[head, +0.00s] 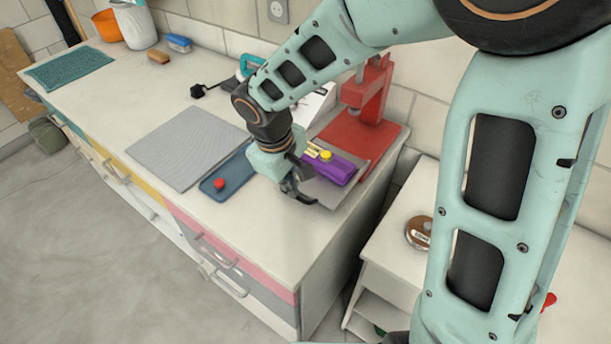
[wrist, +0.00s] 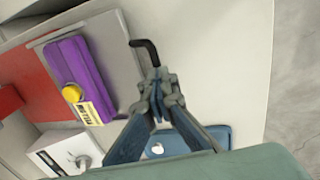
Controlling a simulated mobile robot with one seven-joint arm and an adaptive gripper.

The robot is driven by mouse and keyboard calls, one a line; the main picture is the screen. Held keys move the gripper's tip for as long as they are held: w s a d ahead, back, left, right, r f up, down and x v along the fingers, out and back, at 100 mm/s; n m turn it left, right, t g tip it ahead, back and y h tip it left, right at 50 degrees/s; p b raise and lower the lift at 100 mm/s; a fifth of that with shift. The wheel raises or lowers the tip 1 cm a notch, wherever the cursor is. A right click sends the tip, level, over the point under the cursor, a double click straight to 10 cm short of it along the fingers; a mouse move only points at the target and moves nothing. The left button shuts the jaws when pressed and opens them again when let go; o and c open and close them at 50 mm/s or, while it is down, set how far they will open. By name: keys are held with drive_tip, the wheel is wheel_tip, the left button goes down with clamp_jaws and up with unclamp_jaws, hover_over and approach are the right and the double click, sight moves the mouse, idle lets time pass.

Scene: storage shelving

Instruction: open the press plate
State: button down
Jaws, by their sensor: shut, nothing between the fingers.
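A red press (head: 366,90) stands on a red base (head: 360,135) at the back right of the worktop. A grey metal plate (head: 322,190) lies in front of it, also seen in the wrist view (wrist: 120,50). A purple block (wrist: 75,62) with a yellow knob lies on the plate. A black bent bar (wrist: 150,47) shows by the plate's front edge; I cannot tell whether it is fixed to the plate. My gripper (head: 291,187) is shut and empty, its tips (wrist: 157,78) at the bar's near end. I cannot tell whether they touch.
A blue tray (head: 222,178) with a red knob lies left of my gripper, beside a grey ribbed mat (head: 185,145). A white box with a dial (wrist: 72,152) stands behind. The worktop's front strip (head: 275,225) is clear. A white side stand (head: 400,245) is lower right.

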drive_tip(key=shift+s+a+f+b, duration=0.15)
drive_tip(key=shift+s+a, duration=0.25)
drive_tip(key=shift+s, duration=0.4)
drive_tip(key=shift+s+a+f+b, duration=0.15)
drive_tip(key=shift+s+a, duration=0.25)
drive_tip(key=shift+s, duration=0.4)
drive_tip(key=c, duration=2.6)
unclamp_jaws()
drive_tip(key=shift+c, duration=0.2)
drive_tip(key=o, duration=0.5)
drive_tip(key=shift+c, duration=0.2)
drive_tip(key=shift+o, duration=0.5)
drive_tip(key=shift+w, duration=0.2)
drive_tip(key=shift+r, duration=0.2)
drive_tip(key=shift+a+r, duration=0.1)
drive_tip(key=shift+r, duration=0.2)
wheel_tip(320, 180, up, 11)
drive_tip(key=s+a, duration=0.1)
drive_tip(key=s, duration=0.1)
